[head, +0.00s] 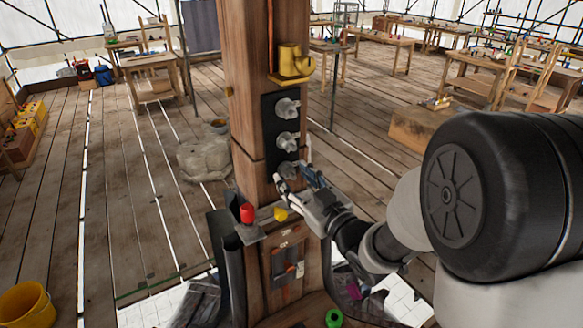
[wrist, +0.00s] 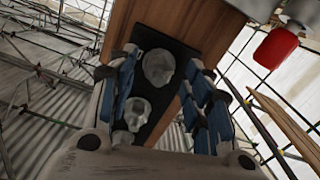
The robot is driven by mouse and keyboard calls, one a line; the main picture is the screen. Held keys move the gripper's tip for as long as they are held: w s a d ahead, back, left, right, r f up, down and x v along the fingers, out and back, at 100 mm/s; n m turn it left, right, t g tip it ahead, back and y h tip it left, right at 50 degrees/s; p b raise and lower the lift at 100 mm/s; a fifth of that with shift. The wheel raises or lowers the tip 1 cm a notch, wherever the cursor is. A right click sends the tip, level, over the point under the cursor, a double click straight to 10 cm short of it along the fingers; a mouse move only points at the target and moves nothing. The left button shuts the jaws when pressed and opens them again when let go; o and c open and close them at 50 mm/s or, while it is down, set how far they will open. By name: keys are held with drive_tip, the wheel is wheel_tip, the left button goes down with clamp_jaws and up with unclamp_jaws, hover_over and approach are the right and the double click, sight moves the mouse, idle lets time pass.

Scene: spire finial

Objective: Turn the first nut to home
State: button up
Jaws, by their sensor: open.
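A dark plate (head: 271,125) on the front of the wooden post carries three grey nuts in a column: a top nut (head: 287,107), a middle nut (head: 287,140) and a bottom nut (head: 288,169). Which is the first nut is not marked. My gripper (head: 294,166) is open in front of the bottom nut, its fingers spread to either side. In the wrist view, one nut (wrist: 158,67) shows between the fingertips and another nut (wrist: 138,112) nearer the palm. Contact with a nut cannot be told. A home mark is not discernible.
A yellow fitting (head: 289,63) sits on the post above the plate. Below the plate, a ledge (head: 250,235) holds a red piece (head: 247,213) and a yellow piece (head: 281,214). The red piece also shows in the wrist view (wrist: 276,48). A yellow bucket (head: 27,305) stands at lower left.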

drive_tip(key=shift+x, duration=1.1)
drive_tip(key=shift+c, duration=0.3)
drive_tip(key=c, duration=1)
